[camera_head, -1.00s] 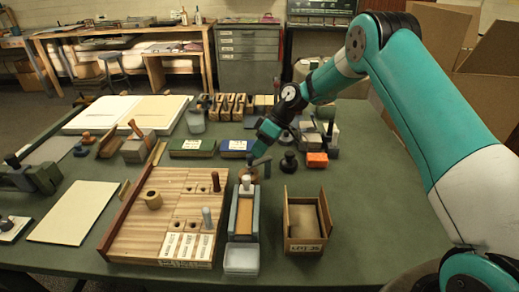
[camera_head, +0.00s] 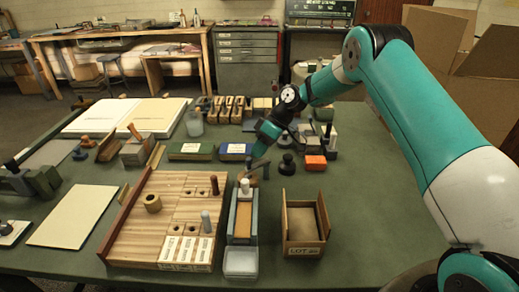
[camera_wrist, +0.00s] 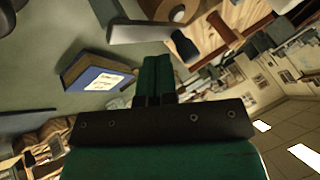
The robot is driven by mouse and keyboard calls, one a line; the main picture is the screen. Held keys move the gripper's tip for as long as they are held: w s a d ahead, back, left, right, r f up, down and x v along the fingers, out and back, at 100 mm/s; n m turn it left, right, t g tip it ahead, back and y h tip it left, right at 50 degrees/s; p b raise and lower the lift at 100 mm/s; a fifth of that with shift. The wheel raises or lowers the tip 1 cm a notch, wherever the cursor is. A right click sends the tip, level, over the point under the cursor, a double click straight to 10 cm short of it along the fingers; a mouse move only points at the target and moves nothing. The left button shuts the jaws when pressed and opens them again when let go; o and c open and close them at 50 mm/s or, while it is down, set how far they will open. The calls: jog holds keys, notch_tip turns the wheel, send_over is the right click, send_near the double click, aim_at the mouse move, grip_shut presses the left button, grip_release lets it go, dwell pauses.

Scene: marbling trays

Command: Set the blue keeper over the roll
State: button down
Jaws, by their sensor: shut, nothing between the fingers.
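A slim grey-blue bar (camera_head: 261,165) shows just below my fingertips, next to a brown round piece (camera_head: 248,179) at the back end of a blue-grey trough (camera_head: 232,220). In the wrist view a pale grey bar (camera_wrist: 150,33) lies across in front of a round brown piece (camera_wrist: 181,10) with a dark hole. These may be the keeper and the roll; I cannot tell surely. My gripper (camera_head: 255,157) is shut and empty, pointing down just behind the bar. In the wrist view its fingers (camera_wrist: 156,62) are together, with a visible gap below the bar in the picture.
A blue block (camera_head: 235,151) with a white label lies left of my gripper, beside a green one (camera_head: 190,151). A black knob (camera_head: 287,164) and an orange block (camera_head: 315,163) stand to the right.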

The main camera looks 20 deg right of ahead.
jog(key=shift+d, duration=0.1)
jog(key=w+d+r+p, duration=0.2)
jog(key=w+d+r, duration=0.1)
jog(key=d+r, duration=0.5)
jog(key=shift+d, duration=0.35)
jog(key=shift+r, duration=0.1)
